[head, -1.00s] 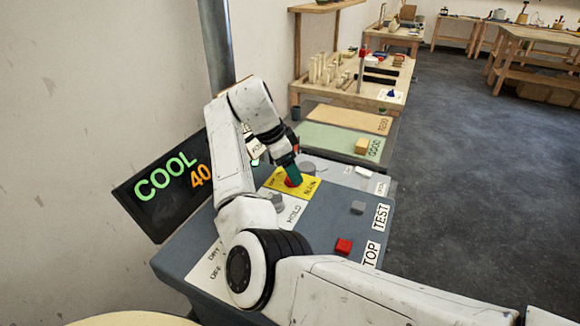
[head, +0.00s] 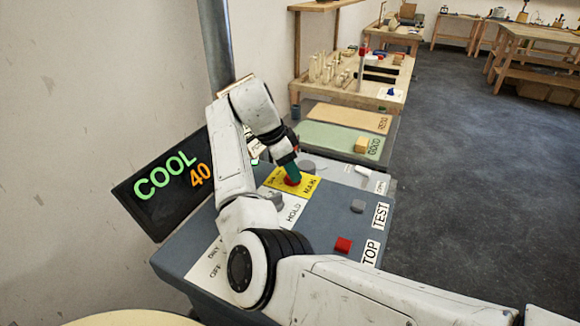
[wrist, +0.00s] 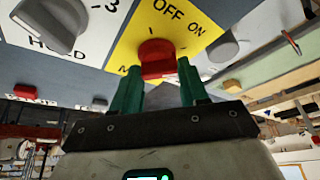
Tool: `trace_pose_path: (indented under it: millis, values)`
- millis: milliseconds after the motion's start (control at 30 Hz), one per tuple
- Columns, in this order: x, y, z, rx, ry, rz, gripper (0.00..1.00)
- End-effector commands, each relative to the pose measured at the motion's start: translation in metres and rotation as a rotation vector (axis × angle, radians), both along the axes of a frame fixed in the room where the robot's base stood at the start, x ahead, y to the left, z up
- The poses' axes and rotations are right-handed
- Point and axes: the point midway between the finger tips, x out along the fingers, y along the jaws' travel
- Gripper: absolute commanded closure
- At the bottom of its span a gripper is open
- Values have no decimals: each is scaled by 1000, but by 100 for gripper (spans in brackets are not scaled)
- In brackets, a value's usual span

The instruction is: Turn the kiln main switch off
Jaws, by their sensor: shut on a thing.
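The kiln main switch is a red knob (wrist: 157,56) on a yellow plate (wrist: 127,45) marked OFF and ON in the wrist view. In the head view, the red knob (head: 292,181) shows just below my fingertips, on the yellow plate (head: 305,190). My gripper (wrist: 160,78) has green fingers, one on each side of the knob, and is shut on it. In the head view my gripper (head: 290,170) reaches down to the panel from above. I cannot tell which mark the knob points to, as the fingers hide part of it.
A screen (head: 165,180) reads COOL 40. On the panel are a grey knob near HOLD (wrist: 52,22), a red button (head: 343,245) and a grey button (head: 357,206). A green mat with a wooden block (head: 361,145) lies beyond. The floor at right is clear.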

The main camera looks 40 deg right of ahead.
Motion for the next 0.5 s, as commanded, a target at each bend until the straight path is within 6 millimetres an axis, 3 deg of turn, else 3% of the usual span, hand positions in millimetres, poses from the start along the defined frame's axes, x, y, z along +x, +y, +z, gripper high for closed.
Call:
trace_pose_path:
  millis: [267, 500]
  values:
    - [-1, 0, 1, 0, 2, 38, 87]
    - [-2, 1, 3, -2, 3, 177, 87]
